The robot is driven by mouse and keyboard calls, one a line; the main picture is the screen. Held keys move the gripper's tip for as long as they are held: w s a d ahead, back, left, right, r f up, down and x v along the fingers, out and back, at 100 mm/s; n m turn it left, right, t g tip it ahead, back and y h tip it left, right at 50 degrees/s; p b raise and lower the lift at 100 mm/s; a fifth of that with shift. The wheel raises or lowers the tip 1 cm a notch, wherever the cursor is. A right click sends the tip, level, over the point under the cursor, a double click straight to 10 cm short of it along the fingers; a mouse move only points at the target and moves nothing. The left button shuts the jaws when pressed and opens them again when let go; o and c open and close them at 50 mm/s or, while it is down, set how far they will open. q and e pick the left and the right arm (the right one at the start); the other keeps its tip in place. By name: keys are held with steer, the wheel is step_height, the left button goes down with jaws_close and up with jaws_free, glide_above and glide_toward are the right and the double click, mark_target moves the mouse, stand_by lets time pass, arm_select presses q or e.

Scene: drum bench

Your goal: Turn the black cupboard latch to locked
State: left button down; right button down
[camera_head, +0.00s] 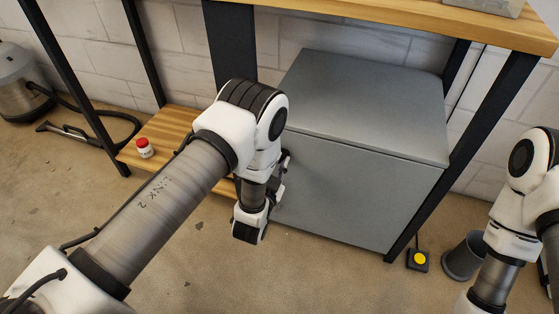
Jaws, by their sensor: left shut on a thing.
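The grey cupboard (360,185) stands under the wooden bench, its flat front door facing me and looking closed. My left arm reaches across the middle of the view. My left gripper (281,183) is at the left edge of the cupboard front, partly hidden behind my own wrist. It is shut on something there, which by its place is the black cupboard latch. The latch itself is hidden by the gripper and wrist, so its angle cannot be told. My right arm shows at the right edge; its gripper is not in view.
A bench leg (462,150) stands close to the cupboard's right side. A low wooden shelf (165,128) holds a small red-and-white jar (144,148). A yellow-topped button box (418,260) and a grey bin (462,258) are on the floor at right. A vacuum cleaner (22,85) is far left.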

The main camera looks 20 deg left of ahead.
arm_select(q)
steer(key=m, duration=0.5)
steer(key=shift+d+f+m, duration=0.1)
steer(key=shift+m, duration=0.2)
steer(key=m, duration=0.6)
steer(key=shift+f, duration=0.1)
steer(key=shift+m, duration=0.3)
steer(key=c, duration=1.2)
jaws_free()
steer(key=s, duration=0.7)
steer(key=shift+s, duration=0.25)
